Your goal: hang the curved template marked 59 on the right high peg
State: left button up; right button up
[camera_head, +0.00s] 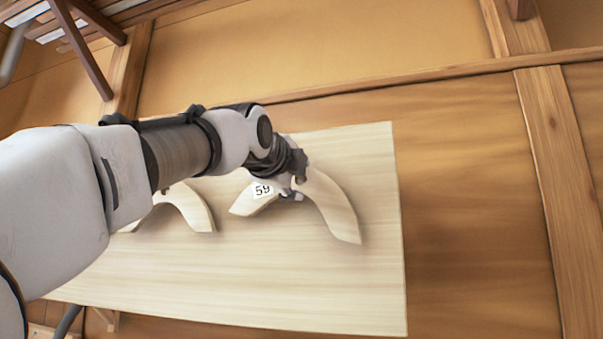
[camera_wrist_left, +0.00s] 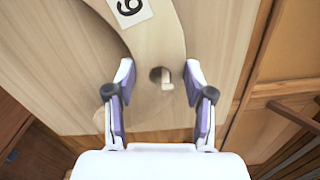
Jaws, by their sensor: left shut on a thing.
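The curved template marked 59 (camera_head: 335,208) is a pale wooden arc against the upright board, its ends pointing down and its white number label on the left limb. My left gripper (camera_head: 289,184) is shut on it near the top of the arc. In the left wrist view the fingers (camera_wrist_left: 160,70) lie on both sides of the template (camera_wrist_left: 172,45). The peg seems to poke through the hole; how far is unclear. My right gripper is out of view.
Another curved template (camera_head: 193,207) hangs on the board to the left, partly hidden by my left arm. The pale board (camera_head: 370,290) is bare below and right of the templates. Wooden wall posts (camera_head: 560,180) stand to the right.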

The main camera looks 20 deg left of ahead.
pick_arm(q)
jog(key=shift+w, duration=0.1)
jog(key=shift+s+r, duration=0.1)
jog(key=shift+s, duration=0.15)
jog(key=o, duration=1.4)
jog(key=shift+w, duration=0.15)
jog(key=shift+c, duration=0.2)
